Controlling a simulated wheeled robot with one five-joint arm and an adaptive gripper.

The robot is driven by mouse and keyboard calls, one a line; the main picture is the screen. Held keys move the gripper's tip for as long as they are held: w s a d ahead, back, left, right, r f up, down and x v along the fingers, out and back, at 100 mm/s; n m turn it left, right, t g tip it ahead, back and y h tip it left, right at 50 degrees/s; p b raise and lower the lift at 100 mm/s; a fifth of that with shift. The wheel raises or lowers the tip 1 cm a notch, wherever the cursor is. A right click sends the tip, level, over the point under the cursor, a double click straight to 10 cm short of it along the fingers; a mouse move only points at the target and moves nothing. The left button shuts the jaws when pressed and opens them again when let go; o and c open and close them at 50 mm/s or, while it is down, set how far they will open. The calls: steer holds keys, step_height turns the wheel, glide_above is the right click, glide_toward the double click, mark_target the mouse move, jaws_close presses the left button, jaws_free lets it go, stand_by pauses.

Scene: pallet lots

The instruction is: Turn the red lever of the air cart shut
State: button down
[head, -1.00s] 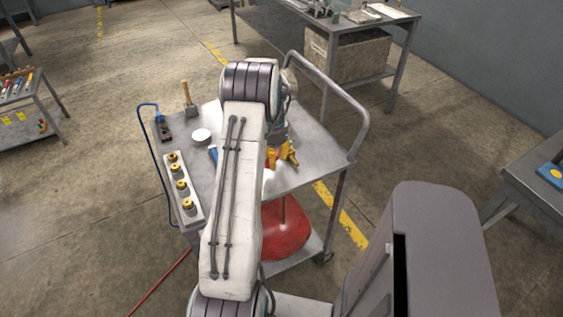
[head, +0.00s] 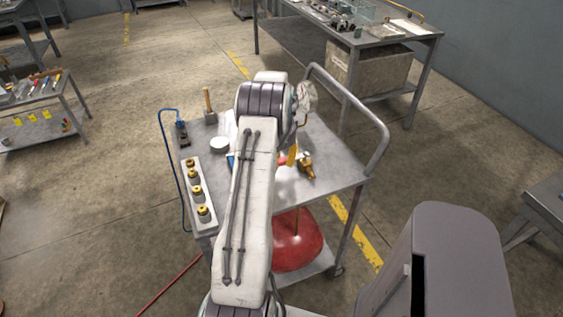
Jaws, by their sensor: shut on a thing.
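The air cart (head: 335,165) is a grey metal trolley in the middle of the head view. A brass valve (head: 307,168) lies on the right part of its top. A small piece of the red lever (head: 282,160) shows just left of the valve. My gripper (head: 291,156) is at the lever, with a yellow finger showing beside the brass valve. It is shut on the red lever, but my white arm hides most of the gripper and the lever. The lever's exact angle cannot be told.
On the cart stand a strip of brass fittings (head: 198,190), a white round thing (head: 219,144), a wooden-handled tool (head: 208,106) and a blue hose (head: 161,140). A red tank (head: 297,240) sits on the lower shelf. The cart's handle (head: 372,105) rises at right. Workbenches stand around; the floor between is open.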

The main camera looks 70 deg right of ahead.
steer(key=shift+f, duration=0.1)
steer(key=c, duration=0.8)
jaws_free()
steer(key=shift+d, duration=0.1)
step_height(320, 180, up, 12)
steer(key=shift+r, duration=0.1)
stand_by(0.9)
